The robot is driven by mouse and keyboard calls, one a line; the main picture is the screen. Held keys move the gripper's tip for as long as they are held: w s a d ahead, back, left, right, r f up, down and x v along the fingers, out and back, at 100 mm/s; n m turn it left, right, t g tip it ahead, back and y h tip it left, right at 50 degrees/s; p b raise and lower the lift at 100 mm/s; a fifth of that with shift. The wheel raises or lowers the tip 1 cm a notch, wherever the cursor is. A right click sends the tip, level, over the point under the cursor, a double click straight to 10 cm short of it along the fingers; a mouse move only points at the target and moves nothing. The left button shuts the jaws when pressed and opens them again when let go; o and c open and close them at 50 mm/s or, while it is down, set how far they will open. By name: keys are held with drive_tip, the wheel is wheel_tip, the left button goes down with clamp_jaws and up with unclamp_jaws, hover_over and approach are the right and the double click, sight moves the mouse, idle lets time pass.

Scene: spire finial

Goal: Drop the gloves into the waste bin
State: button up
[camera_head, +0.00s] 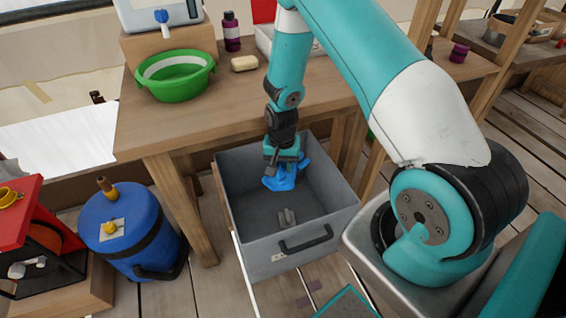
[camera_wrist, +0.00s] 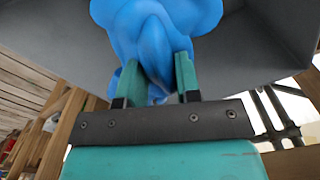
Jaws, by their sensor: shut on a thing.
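The blue gloves (camera_head: 283,180) hang from my gripper (camera_head: 284,157) over the grey bin (camera_head: 288,265), near its back side. In the wrist view the gloves (camera_wrist: 160,40) fill the top middle as one crumpled bunch. My gripper (camera_wrist: 158,82) has its two green fingers shut on the gloves. The bin's inner wall (camera_wrist: 50,40) shows behind them. The bin is open at the top, and a small grey object (camera_head: 287,218) lies on its floor. Whether the gloves touch the bin's wall I cannot tell.
A wooden table (camera_head: 150,120) stands behind the bin, with a green bowl (camera_head: 175,92), a soap bar (camera_head: 244,64) and a dark bottle (camera_head: 231,32) on it. A blue drum (camera_head: 118,240) and a red box (camera_head: 20,215) stand at left.

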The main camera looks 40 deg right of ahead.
drive_tip(key=shift+f+b, duration=0.9)
drive_tip(key=shift+f, duration=0.7)
drive_tip(key=o, duration=1)
drive_tip(key=shift+s, duration=0.1)
drive_tip(key=shift+r, duration=0.15)
